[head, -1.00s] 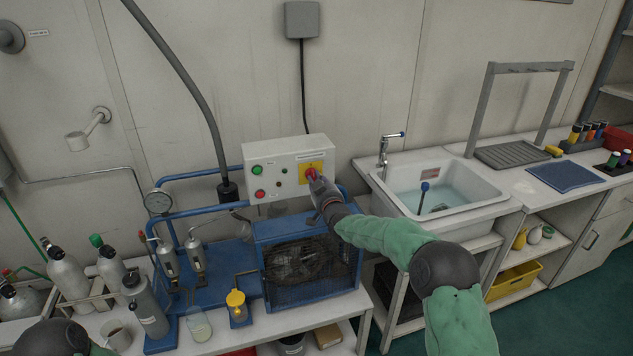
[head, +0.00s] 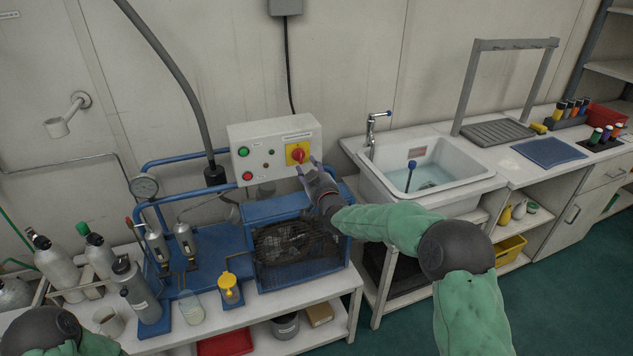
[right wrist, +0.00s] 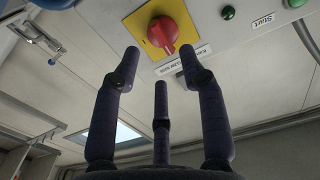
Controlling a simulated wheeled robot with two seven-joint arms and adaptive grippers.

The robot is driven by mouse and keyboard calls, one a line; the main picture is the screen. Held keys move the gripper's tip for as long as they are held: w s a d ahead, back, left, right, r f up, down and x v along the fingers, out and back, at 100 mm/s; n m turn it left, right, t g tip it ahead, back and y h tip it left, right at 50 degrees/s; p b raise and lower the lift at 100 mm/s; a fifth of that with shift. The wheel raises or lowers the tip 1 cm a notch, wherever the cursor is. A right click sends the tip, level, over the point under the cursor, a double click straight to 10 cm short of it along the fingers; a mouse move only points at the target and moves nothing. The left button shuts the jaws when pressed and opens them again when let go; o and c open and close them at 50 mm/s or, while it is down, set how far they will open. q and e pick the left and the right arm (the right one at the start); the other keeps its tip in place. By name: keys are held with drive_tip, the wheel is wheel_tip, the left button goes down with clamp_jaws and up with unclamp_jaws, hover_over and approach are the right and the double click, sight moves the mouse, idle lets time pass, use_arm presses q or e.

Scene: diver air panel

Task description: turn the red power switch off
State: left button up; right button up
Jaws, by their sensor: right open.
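The red power switch (head: 298,155) is a rotary knob on a yellow plate (head: 291,149) at the right end of the white control box (head: 249,135). It also shows in the right wrist view (right wrist: 163,33), with its grip bar slanted there. My right gripper (head: 306,169) is just below and right of the knob, open and empty. In the right wrist view its dark fingers (right wrist: 159,68) are spread, with their tips short of the knob and apart from it. My left arm shows at the bottom left of the head view; its gripper is out of view.
The control box also bears a green button (head: 243,151) and a red button (head: 248,176). Below it stands a blue compressor frame (head: 290,212) with a caged fan. A sink (head: 430,172) is to the right. Cylinders (head: 56,262) stand at left.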

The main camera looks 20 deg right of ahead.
drive_tip(key=s, duration=0.6)
drive_tip(key=shift+s, duration=0.35)
drive_tip(key=shift+d, duration=0.1)
